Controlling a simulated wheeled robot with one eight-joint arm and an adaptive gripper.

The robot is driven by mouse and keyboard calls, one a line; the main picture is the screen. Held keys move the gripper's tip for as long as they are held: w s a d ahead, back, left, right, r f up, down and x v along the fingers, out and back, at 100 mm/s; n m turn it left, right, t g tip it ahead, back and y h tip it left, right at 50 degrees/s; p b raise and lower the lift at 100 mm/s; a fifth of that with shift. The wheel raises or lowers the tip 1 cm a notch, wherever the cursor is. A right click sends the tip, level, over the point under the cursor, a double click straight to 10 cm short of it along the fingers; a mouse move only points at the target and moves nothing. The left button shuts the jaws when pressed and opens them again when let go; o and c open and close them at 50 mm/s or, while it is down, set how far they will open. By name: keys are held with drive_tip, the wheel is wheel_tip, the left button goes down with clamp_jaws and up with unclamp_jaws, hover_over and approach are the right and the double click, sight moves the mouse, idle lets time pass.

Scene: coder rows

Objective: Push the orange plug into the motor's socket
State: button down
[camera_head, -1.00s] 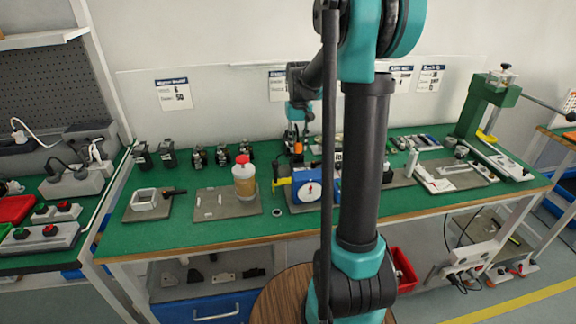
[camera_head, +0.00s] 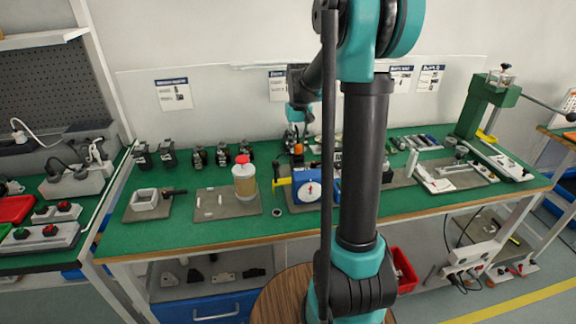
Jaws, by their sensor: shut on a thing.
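The orange plug (camera_head: 298,149) is a small orange block near the back of the green bench, left of my arm's dark column. My gripper (camera_head: 297,140) points down from above and is shut on the plug. The fingers are tiny in this view, so their exact hold is unclear. A dark motor (camera_head: 297,159) seems to stand just below the plug. The socket is too small to make out, and I cannot tell whether the plug touches it or is in it.
Several dark motors (camera_head: 198,157) stand along the back left. A red-capped jar (camera_head: 245,181) stands on a grey mat (camera_head: 212,210). A blue gauge box (camera_head: 311,189) is in front of the plug. A green press (camera_head: 487,107) stands at right.

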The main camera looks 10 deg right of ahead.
drive_tip(key=shift+f, duration=0.25)
idle(0.3)
drive_tip(key=c, duration=1.2)
unclamp_jaws()
drive_tip(key=shift+r, duration=0.1)
drive_tip(key=shift+r, duration=2.45)
drive_tip(key=shift+o, duration=0.2)
drive_tip(key=o, duration=0.5)
